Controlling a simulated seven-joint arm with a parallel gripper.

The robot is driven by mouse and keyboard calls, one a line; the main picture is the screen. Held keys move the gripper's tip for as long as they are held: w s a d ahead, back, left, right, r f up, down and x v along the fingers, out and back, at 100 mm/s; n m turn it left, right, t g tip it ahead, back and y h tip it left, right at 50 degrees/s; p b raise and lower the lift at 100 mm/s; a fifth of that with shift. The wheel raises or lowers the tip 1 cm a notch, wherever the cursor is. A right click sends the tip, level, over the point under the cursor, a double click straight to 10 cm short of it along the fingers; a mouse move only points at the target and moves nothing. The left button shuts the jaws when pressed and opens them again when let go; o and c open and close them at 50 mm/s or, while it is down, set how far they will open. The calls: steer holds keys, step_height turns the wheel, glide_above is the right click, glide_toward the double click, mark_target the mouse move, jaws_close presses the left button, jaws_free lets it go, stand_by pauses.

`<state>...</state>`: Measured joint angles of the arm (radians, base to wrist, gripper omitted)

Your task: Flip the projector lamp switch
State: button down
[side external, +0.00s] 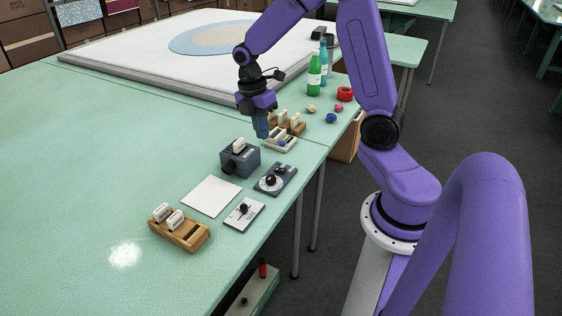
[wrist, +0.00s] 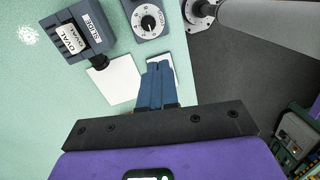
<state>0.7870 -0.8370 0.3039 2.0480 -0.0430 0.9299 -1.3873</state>
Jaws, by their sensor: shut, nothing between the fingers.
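A small white switch plate with a black lever (side external: 243,212) lies near the table's front edge. I take it as the lamp switch; no label is readable. The grey projector (side external: 240,160) stands behind it with a white slide on top. It also shows in the wrist view (wrist: 82,45). My gripper (side external: 262,134) is shut and empty, its blue fingers pointing down. In the side view it appears above the projector; its height is hard to judge. In the wrist view the fingertips (wrist: 158,66) cover most of a white plate that seems to be the switch plate.
A grey dial unit (side external: 274,179) sits beside the projector, and a white sheet (side external: 211,196) lies in front of it. A wooden slide rack (side external: 180,228) is at the front left. Another rack, bottles (side external: 314,75) and small balls stand behind. The left table surface is clear.

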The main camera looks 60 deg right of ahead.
steer(key=n, duration=0.1)
glide_above(283, 169)
steer(key=w, duration=0.3)
step_height(283, 169, down, 3)
steer(key=shift+w+g, duration=0.2)
steer(key=shift+g, duration=0.1)
steer(key=shift+a+f, duration=0.1)
steer(key=s+f, duration=0.1)
steer(key=f, duration=0.8)
steer(key=s+f, duration=0.1)
steer(key=f, duration=0.3)
steer(key=shift+s+f, duration=0.3)
steer(key=shift+s, duration=0.05)
